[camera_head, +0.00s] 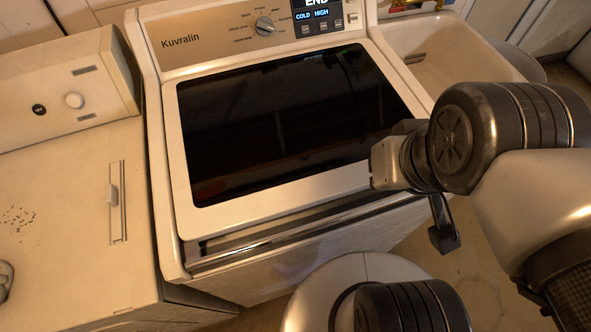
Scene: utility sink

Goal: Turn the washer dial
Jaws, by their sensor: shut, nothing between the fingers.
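The washer dial (264,25) is a round silver knob on the brushed control panel of the top-load Kuvralin washer (170,130). Printed labels surround it, too small to read surely. The display (318,8) to its right reads "END", "COLD" and "HIGH". My gripper (445,238) is partly hidden behind my wrist; a dark fingertip shows pointing down, past the washer's front right. It is shut and empty, well apart from the dial, which is at the back of the washer.
The washer's dark glass lid (290,115) is closed. A second white appliance (60,220) with a knob (74,100) stands to the left. A pale utility sink (455,55) is at the right. The space above the lid is clear; my arm covers the right side.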

